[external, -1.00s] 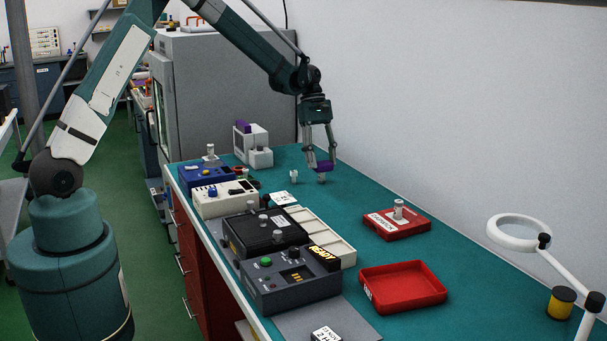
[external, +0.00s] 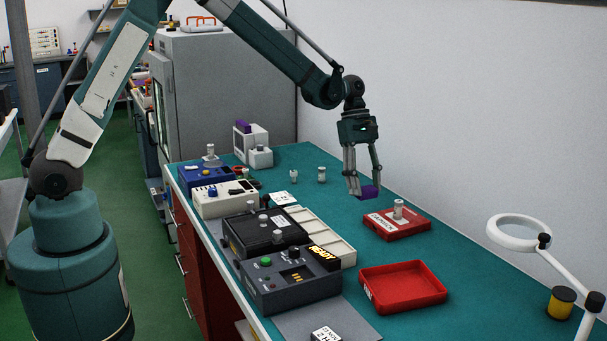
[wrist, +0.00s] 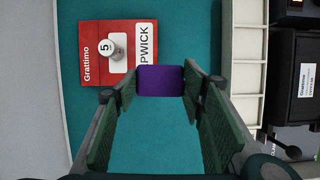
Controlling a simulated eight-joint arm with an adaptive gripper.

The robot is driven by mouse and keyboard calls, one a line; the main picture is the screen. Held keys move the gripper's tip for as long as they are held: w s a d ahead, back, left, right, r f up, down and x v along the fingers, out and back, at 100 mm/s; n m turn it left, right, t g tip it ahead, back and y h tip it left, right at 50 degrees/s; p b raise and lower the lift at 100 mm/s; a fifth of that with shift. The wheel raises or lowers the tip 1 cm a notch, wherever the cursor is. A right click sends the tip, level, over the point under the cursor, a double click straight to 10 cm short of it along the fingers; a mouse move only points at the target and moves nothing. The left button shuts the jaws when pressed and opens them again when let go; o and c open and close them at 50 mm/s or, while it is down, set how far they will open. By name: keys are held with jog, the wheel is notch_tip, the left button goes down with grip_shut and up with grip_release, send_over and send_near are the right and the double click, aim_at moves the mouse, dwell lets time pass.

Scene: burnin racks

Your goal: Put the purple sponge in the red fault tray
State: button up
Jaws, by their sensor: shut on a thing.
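The purple sponge (external: 369,192) is held between the fingertips of my gripper (external: 363,190), above the teal bench. In the wrist view the sponge (wrist: 161,81) shows between the two finger pads of my gripper (wrist: 160,84), which is shut on it. The red fault tray (external: 403,287) lies empty on the bench, nearer the camera than my gripper and to its right. The tray is out of the wrist view.
A grey control unit (external: 290,285) stands left of the tray. A white ring lamp (external: 519,231) stands at the right.

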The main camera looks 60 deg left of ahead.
jog(key=s+d, duration=0.2)
jog(key=d, duration=0.7)
jog(key=s+d, duration=0.2)
jog(key=d, duration=0.6)
send_over(403, 293)
jog(key=a, duration=0.2)
jog(key=shift+d+r, duration=0.2)
jog(key=shift+r, duration=0.1)
jog(key=shift+f, duration=3.15)
jog(key=shift+f, duration=1.85)
jog(key=shift+f+b, duration=0.2)
jog(key=shift+b, duration=0.2)
jog(key=o, duration=0.8)
